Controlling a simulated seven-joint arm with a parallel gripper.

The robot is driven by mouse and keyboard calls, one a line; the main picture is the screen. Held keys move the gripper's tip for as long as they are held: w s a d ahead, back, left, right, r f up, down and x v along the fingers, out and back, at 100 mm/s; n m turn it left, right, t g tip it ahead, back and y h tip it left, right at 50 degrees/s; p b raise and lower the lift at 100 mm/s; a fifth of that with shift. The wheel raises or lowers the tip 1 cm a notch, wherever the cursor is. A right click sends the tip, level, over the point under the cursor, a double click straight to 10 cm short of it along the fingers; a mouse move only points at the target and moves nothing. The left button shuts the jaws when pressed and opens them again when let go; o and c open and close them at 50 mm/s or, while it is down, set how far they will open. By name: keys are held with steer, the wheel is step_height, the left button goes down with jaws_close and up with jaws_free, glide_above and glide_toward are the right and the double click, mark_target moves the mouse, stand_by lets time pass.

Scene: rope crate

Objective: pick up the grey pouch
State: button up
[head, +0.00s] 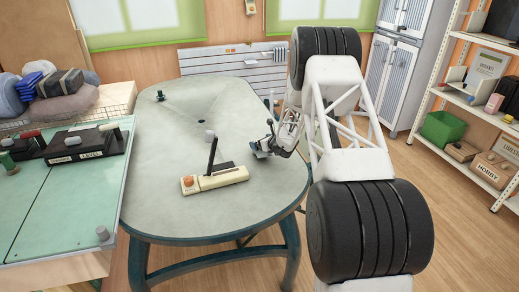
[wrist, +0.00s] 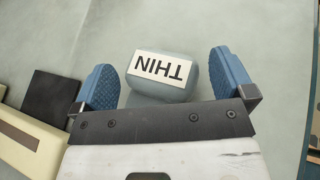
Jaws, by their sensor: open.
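The grey pouch (wrist: 163,84), a small rounded thing with a white label reading THIN, lies on the grey-green table in the wrist view. My gripper (head: 261,149) is low over the right part of the table in the head view. In the wrist view its blue ribbed fingers stand apart, one on each side of the pouch, with a gap showing on both sides. The pouch's lower edge is partly hidden by the gripper's dark bar. In the head view I cannot clearly tell the pouch from the fingers.
A cream box with a black lever and orange knob (head: 188,182) stands left of my gripper, nearer the camera. The table (head: 165,212) is otherwise largely clear.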

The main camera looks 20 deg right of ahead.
steer(key=shift+w+a+f, duration=0.3)
steer(key=shift+w, duration=0.25)
steer(key=shift+c, duration=0.3)
steer(key=c, duration=0.8)
steer(key=shift+r, duration=0.15)
steer(key=shift+r, duration=0.7)
step_height(320, 180, up, 2)
steer(key=s, duration=0.5)
steer(key=s+a+r, duration=0.1)
steer(key=s, duration=0.4)
steer(key=s+a, duration=0.1)
steer(key=s, duration=0.4)
steer(key=shift+s+a+r, duration=0.15)
steer(key=shift+s+r, duration=0.05)
steer(key=shift+s, duration=0.2)
